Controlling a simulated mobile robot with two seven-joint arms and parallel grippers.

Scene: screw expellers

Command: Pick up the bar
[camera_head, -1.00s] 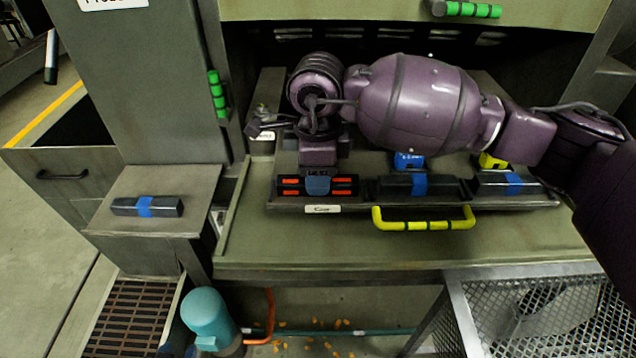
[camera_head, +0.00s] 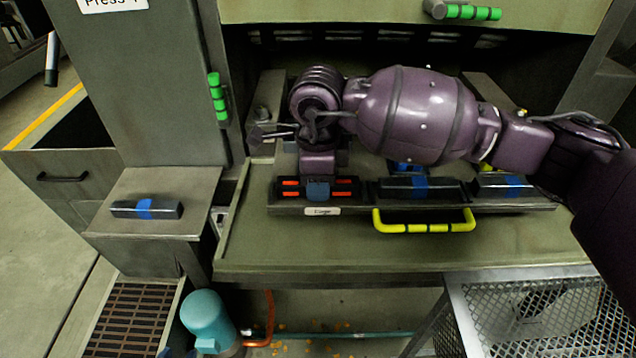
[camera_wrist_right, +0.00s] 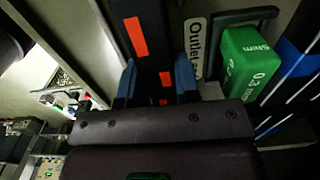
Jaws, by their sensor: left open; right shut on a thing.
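A black bar with orange-red marks (camera_head: 344,192) is at the left end of the tray (camera_head: 430,208) labelled "Cage". My right gripper (camera_head: 318,189) comes down over its middle, its blue fingers shut on it. In the right wrist view the bar (camera_wrist_right: 143,55) lies between the two blue fingers (camera_wrist_right: 158,82). I cannot tell whether the bar touches the tray. Two black bars with blue bands, a middle one (camera_head: 395,189) and a right one (camera_head: 492,187), lie to its right. Another blue-banded bar (camera_head: 170,209) lies on the left ledge. My left gripper is not in view.
A yellow handle (camera_head: 423,227) sticks out at the tray's front. A blue block (camera_head: 400,166) is partly hidden behind my arm. A green shim block (camera_wrist_right: 250,65) is right of the fingers in the wrist view. The bench front (camera_head: 300,250) is clear; a mesh surface (camera_head: 540,315) is lower right.

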